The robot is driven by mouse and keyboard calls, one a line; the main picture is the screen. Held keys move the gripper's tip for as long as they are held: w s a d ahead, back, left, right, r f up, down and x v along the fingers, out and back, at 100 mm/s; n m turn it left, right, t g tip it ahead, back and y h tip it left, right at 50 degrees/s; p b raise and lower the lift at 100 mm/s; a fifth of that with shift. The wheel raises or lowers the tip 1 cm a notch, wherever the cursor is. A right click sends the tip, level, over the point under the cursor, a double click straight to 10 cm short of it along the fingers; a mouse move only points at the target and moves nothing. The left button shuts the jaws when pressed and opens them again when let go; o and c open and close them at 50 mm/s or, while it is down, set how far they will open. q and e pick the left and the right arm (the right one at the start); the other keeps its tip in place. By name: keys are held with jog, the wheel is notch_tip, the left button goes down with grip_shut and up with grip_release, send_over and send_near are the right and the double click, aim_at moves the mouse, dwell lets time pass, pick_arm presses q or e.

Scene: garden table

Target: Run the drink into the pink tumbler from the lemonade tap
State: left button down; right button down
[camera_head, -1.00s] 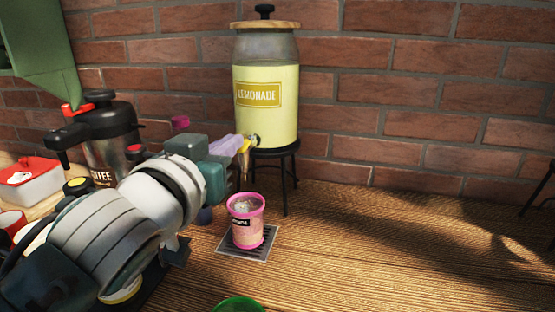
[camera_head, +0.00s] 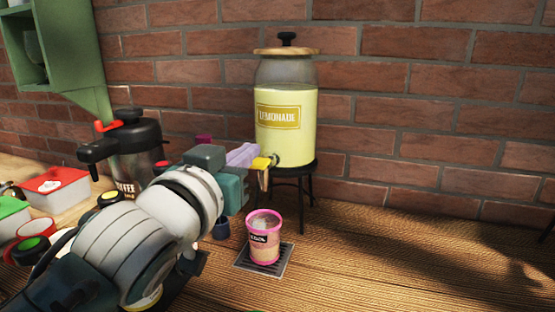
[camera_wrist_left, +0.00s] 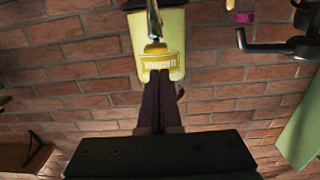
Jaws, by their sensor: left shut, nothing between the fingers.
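The lemonade dispenser (camera_head: 285,130), a clear jar of yellow drink with a wooden lid, stands on a black stand by the wall. Its metal tap (camera_head: 273,160) is low on the jar's front and partly hidden by my left gripper (camera_head: 263,165). That gripper is shut and empty, its yellow tips at the tap; contact is unclear. The left wrist view shows the tap (camera_wrist_left: 154,25) beyond the dark shut fingers (camera_wrist_left: 160,95). The pink tumbler (camera_head: 264,250) stands upright on a drip grate below and in front of the tap. Its inside looks pale; the fill level is unclear. My right gripper is not in view.
The drip grate (camera_head: 275,268) lies on the wooden table. A coffee urn (camera_head: 135,145) and several lidded tubs (camera_head: 50,190) stand at left, partly behind my left arm. A green shelf (camera_head: 55,50) hangs at upper left. The table at right is clear.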

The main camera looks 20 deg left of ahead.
pick_arm(q)
jog(key=s+b, duration=0.1)
jog(key=s, duration=0.9)
jog(key=shift+a+b, duration=0.15)
jog(key=shift+b, duration=0.2)
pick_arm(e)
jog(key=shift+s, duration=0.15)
pick_arm(q)
jog(key=shift+s, duration=0.15)
